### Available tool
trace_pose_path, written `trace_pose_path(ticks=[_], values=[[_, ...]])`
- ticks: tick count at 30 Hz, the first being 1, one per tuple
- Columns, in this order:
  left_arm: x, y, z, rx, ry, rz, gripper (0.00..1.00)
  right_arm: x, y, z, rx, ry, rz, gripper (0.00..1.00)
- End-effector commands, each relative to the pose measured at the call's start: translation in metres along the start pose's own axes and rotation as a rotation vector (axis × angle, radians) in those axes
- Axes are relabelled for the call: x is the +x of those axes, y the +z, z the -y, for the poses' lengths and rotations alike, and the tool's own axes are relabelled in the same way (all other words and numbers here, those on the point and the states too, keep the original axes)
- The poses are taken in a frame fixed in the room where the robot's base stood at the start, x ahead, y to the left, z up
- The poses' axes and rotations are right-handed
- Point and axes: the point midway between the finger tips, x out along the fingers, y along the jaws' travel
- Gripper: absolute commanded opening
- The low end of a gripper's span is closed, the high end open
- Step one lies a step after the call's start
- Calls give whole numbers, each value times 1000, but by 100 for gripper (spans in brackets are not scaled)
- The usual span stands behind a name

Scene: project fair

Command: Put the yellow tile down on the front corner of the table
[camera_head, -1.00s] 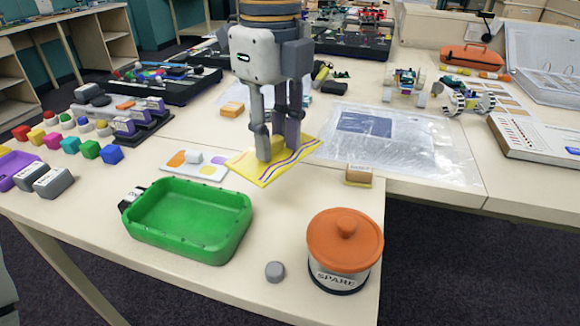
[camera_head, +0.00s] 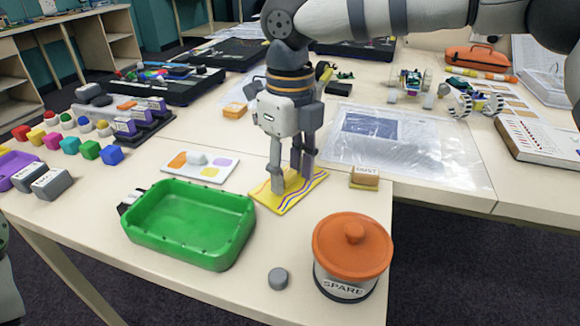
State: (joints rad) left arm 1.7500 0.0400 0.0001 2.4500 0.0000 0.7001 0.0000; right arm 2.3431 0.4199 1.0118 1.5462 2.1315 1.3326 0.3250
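The yellow tile (camera_head: 290,199) has wavy dark and red lines across its top. It is near the table's front right part, just behind the green tray (camera_head: 190,246) and the lidded pot (camera_head: 352,245). My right gripper (camera_head: 291,184) points down over it, with its fingers at the tile's middle, and appears shut on it. The fingers cover part of the tile's top. I cannot tell whether its underside touches the table (camera_head: 235,286). My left gripper is not in view.
A grey disc (camera_head: 278,279) lies between tray and pot. A small labelled block (camera_head: 364,178) is near the right edge. A white card with coloured patches (camera_head: 200,167) lies left of the tile. The table's front right corner is partly taken by the pot.

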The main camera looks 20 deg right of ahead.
Motion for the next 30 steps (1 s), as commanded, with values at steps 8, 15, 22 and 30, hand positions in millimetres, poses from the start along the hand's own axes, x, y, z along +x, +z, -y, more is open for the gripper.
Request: trace_pose_path(ticks=[8, 15, 22, 30], values=[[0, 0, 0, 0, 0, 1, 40, 0, 0, 0, 0, 0, 0, 48], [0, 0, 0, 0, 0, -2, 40, -46, 1, 0, 2, -2, 6, 48], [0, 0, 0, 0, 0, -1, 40, -103, 1, 0, 1, 0, 3, 48], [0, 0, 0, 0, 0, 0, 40, -124, 0, 0, -1, 1, -1, 48]])
